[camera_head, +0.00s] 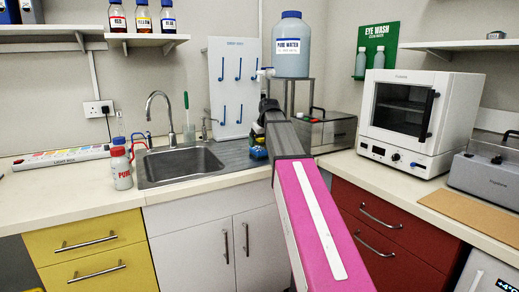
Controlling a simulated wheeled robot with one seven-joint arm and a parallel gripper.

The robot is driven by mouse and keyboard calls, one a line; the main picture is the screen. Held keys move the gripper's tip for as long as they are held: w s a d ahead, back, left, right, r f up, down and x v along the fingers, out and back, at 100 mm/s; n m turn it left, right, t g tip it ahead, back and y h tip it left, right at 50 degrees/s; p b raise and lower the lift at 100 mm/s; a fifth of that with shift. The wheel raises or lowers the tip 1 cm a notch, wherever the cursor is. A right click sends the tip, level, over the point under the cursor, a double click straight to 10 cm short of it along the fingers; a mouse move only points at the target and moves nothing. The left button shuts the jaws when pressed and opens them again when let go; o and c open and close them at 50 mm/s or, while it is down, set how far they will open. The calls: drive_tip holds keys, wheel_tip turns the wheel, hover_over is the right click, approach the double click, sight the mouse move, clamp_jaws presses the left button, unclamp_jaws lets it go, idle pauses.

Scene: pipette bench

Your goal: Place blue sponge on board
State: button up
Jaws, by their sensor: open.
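A small blue block, which looks like the blue sponge (259,154), lies on the grey drainboard right of the sink, beside my arm. A flat tan board (472,212) lies on the right counter in front of the white oven. My magenta and grey arm reaches up from the bottom of the picture toward the back of the drainboard. My gripper (258,138) is at its far end, close to the blue block. It is open, with its fingers small and mostly hidden. I cannot tell whether it touches the block.
A sink (180,164) with a tap is left of the drainboard. A large water bottle (290,46) stands on a rack behind. A white oven (418,120) and a grey device (487,172) flank the tan board. A white bottle (121,168) stands left of the sink.

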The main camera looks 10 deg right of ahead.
drive_tip(key=v, duration=0.7)
